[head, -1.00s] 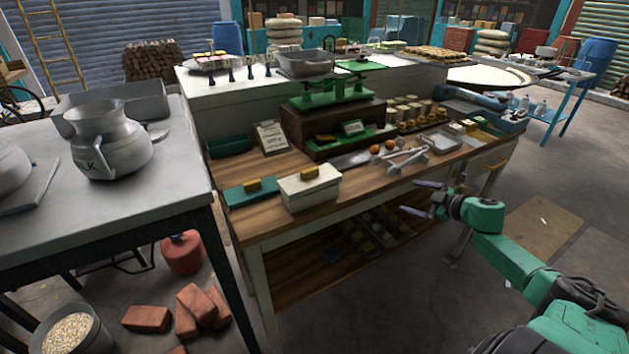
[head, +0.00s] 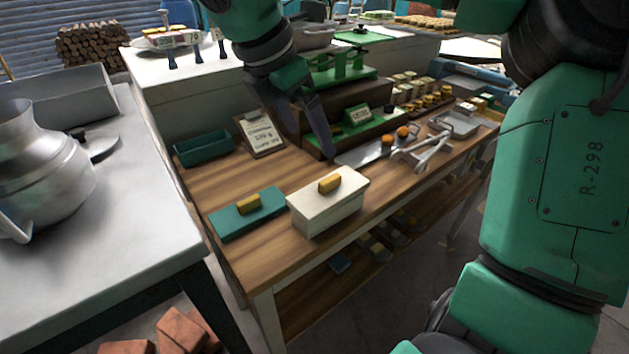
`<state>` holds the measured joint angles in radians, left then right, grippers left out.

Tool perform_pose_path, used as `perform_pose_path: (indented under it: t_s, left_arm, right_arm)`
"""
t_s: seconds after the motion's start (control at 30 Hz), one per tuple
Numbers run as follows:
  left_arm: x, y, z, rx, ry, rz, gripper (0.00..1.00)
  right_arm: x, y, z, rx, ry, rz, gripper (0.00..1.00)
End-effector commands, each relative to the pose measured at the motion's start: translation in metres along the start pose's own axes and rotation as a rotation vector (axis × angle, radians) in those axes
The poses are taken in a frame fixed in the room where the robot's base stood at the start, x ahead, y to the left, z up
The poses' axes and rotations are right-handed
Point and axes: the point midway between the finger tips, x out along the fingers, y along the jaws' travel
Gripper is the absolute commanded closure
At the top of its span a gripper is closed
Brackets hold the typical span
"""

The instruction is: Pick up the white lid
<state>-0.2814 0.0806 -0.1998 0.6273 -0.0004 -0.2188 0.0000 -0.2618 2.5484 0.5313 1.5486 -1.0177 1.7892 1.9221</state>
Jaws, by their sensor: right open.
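The white lid (head: 308,197) with a yellow block handle (head: 330,183) sits on a white box (head: 328,216) near the front of the wooden table. My right gripper (head: 314,142) hangs down from above, behind the lid in the picture and apart from it. It is open with nothing between its fingers. Its arm reaches in from the right and over the top of the view. My left gripper is not in view.
A teal lid (head: 240,220) with a yellow handle lies left of the white box. A green tray (head: 203,150), a sign on a clipboard (head: 262,136) and a green scale (head: 340,75) stand behind. A metal table (head: 120,190) with a jug (head: 45,165) is at left.

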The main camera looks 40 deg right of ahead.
Motion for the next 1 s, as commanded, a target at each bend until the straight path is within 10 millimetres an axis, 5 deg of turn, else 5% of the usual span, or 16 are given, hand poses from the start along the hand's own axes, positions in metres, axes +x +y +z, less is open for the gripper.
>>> perform_pose_path:
  t_s: [0.27, 0.63, 0.87, 1.0]
  left_arm:
    - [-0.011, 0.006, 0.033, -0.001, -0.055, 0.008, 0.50]
    - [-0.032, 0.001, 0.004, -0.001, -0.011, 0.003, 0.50]
    - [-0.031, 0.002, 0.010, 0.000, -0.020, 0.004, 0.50]
    - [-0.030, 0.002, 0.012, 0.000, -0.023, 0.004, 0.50]
  right_arm:
    - [0.066, 0.000, 0.000, -0.003, 0.009, -0.001, 0.00]
    - [0.123, -0.003, -0.001, -0.002, 0.010, 0.001, 0.00]
    - [0.129, -0.002, -0.002, 0.000, 0.009, 0.004, 0.00]
    - [0.128, -0.002, -0.002, 0.000, 0.009, 0.004, 0.54]
